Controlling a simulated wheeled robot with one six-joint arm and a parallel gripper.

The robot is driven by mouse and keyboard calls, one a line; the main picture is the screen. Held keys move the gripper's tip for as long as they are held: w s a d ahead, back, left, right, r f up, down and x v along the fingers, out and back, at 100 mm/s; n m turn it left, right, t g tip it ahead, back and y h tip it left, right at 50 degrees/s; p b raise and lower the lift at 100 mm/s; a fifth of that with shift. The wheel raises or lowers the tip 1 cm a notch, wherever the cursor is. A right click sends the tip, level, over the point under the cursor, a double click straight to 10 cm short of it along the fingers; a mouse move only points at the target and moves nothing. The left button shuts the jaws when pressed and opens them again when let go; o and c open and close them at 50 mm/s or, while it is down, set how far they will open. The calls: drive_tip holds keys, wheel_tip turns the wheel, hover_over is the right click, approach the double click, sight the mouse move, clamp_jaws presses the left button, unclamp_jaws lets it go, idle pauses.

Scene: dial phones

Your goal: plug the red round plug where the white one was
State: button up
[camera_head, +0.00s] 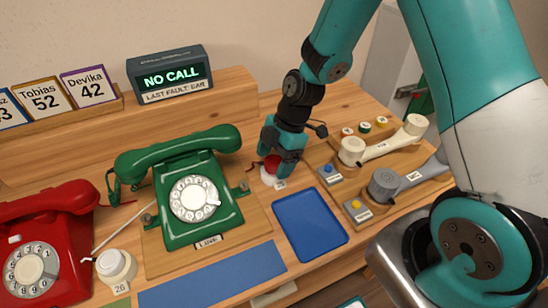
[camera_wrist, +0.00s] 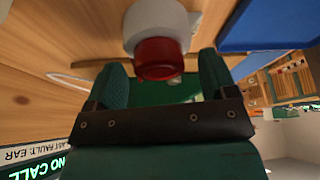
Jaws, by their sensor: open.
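The red round plug (camera_wrist: 160,58) sits on a white round base (camera_wrist: 155,22) in the wrist view. In the head view the red plug (camera_head: 272,163) shows just right of the green phone, partly hidden by my gripper, with its white base (camera_head: 268,178) below. My gripper (camera_head: 280,160) points down over it. In the wrist view its two fingers (camera_wrist: 163,78) are open, one on each side of the red plug, with gaps visible.
The green dial phone (camera_head: 190,190) is on a wooden board left of my gripper, the red phone (camera_head: 40,250) at far left. An empty blue tray (camera_head: 310,225) lies front right of the plug. Handsets on wooden stands (camera_head: 380,150) are at right. A sign (camera_head: 170,75) reads NO CALL.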

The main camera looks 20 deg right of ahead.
drive_tip(key=v, duration=1.7)
drive_tip(key=shift+r, duration=0.25)
drive_tip(key=shift+s, duration=0.1)
